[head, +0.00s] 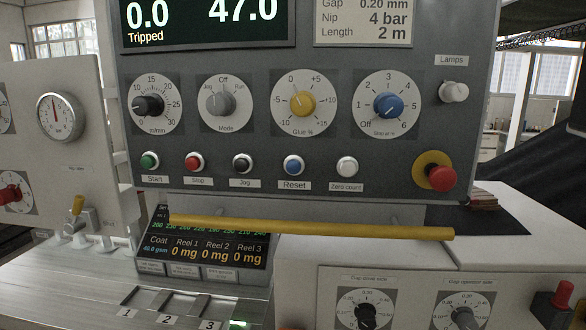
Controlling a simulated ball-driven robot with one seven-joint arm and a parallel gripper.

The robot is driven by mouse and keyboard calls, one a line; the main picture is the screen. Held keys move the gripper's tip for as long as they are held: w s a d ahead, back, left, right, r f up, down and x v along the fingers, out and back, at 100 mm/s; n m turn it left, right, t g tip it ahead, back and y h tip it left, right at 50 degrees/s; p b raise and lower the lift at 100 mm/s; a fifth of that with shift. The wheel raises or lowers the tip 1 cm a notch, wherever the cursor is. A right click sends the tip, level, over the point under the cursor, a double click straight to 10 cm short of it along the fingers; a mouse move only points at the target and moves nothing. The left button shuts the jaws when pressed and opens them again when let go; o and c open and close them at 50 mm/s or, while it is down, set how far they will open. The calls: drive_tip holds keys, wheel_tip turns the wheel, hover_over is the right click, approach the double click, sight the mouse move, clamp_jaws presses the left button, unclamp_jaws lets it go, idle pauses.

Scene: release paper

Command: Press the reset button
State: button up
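The reset button (293,165) is a blue round push button in a metal ring, in the lower row of the grey control panel (330,135). Its label "Reset" (294,185) sits just below it. It stands between the black Jog button (242,163) and the white Zero count button (347,166). Nothing covers it. The display (200,22) at the panel's top reads "Tripped". My gripper is not in view.
Green Start (149,161) and red Stop (194,162) buttons are at the row's left. A red emergency knob (440,177) stands out at lower right. Four dials lie above the row. A yellow bar (310,228) crosses below the panel. The space before the buttons is clear.

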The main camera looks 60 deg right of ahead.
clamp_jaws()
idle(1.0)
